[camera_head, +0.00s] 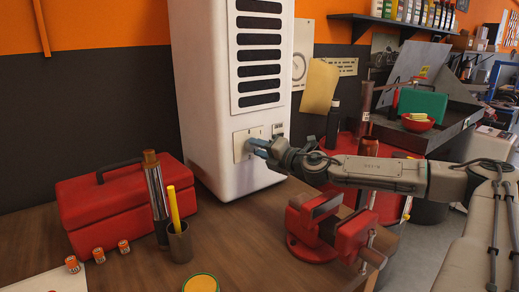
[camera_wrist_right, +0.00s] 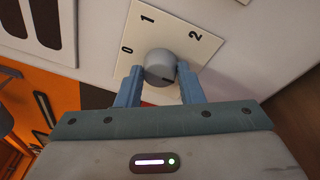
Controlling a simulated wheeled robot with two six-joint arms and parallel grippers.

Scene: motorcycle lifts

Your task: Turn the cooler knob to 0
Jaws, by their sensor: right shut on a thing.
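The white cooler (camera_head: 225,95) stands on the wooden table with a pale dial plate (camera_head: 240,146) low on its front. In the right wrist view the dial plate (camera_wrist_right: 180,28) carries the marks 0, 1 and 2 around a round grey knob (camera_wrist_right: 160,66). My right gripper (camera_head: 254,147) reaches in from the right to the dial. In the right wrist view its two blue fingers (camera_wrist_right: 160,78) are shut on the knob, one on each side. A small dark mark shows on the knob's lower edge; I cannot tell surely where the knob points. My left gripper is not in view.
A red vise (camera_head: 312,228) stands on the table below my right arm. A red toolbox (camera_head: 115,205), a pen cup (camera_head: 179,243) and several small batteries are at the left. The table (camera_head: 245,245) in front of the cooler is clear.

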